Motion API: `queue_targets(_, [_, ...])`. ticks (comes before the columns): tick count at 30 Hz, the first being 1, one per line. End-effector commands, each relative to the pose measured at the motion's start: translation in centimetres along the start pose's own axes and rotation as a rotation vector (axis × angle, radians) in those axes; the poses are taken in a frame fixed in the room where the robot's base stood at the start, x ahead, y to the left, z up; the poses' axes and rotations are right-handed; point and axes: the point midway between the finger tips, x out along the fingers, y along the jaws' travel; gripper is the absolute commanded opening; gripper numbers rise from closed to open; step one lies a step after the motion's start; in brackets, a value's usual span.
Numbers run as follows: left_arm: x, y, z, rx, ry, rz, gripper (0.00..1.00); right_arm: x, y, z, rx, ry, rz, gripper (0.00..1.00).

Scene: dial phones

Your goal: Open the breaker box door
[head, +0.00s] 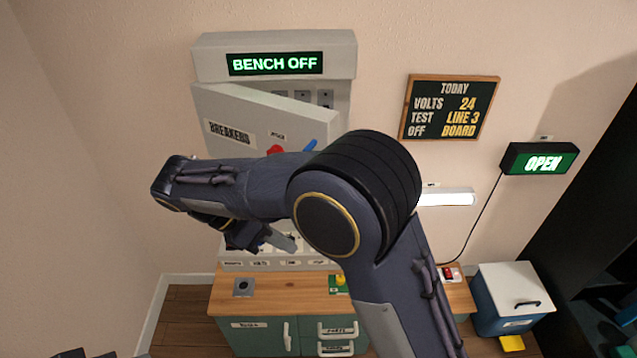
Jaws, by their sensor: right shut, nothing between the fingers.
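The breaker box (341,97) is a pale grey wall box under a lit BENCH OFF sign. Its door (213,110), with a label partly reading BREAKERS, stands ajar, its right side swung out from the box. Dark switches (301,96) show in the gap. A blue piece (310,145) and a red piece (275,149) show near the door's right side; my arm partly covers this area. My right arm crosses in front of the box and hides the lower door. My right gripper (284,243) is below the door, shut and empty, apart from it.
A wooden bench (290,291) with green drawers stands below, with a labelled panel (285,264) at its back. A chalkboard (449,107), a lit lamp (447,199) and an OPEN sign (541,161) are on the wall to the right. A blue bin (508,300) stands at lower right.

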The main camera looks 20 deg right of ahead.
Motion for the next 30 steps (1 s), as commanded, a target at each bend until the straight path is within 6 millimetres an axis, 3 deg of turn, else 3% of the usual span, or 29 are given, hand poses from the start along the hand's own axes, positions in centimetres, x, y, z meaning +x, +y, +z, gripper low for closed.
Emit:
queue_targets(1, [0.9,-0.4,0.5,0.000,0.000,0.000,0.36,3.4,-0.1,-0.4,0.031,0.183,-0.110,0.00])
queue_targets(4, [1.7,-0.8,0.9,0.000,0.000,0.000,0.36,6.5,-1.0,-1.6,0.116,0.534,-0.302,0.00])
queue_targets(8, [2.6,-1.2,1.3,0.000,0.000,0.000,0.36,7.4,-1.5,-2.0,0.259,0.926,-0.508,0.00])
queue_targets(11, [3.2,-1.5,1.6,0.000,0.000,0.000,0.36,7.2,-1.3,-1.3,0.386,1.195,-0.647,0.00])
queue_targets(14, [4.2,-1.9,2.1,0.000,0.000,0.000,0.36,6.8,-0.2,1.2,0.568,1.517,-0.809,0.00])
queue_targets(17, [4.9,-2.3,2.5,0.000,0.000,0.000,0.36,6.7,1.3,5.2,0.765,1.830,-0.956,0.00])
queue_targets(21, [5.8,-2.6,2.9,0.000,0.000,0.000,0.36,8.1,2.8,11.5,1.009,2.183,-1.114,0.00])
queue_targets(25, [6.2,-2.8,3.1,0.000,0.000,0.000,0.36,9.7,3.3,15.7,1.154,2.388,-1.198,0.00])
queue_targets(30, [6.2,-2.8,3.1,0.000,0.000,0.000,0.36,10.2,3.6,17.6,1.215,2.483,-1.238,0.00])
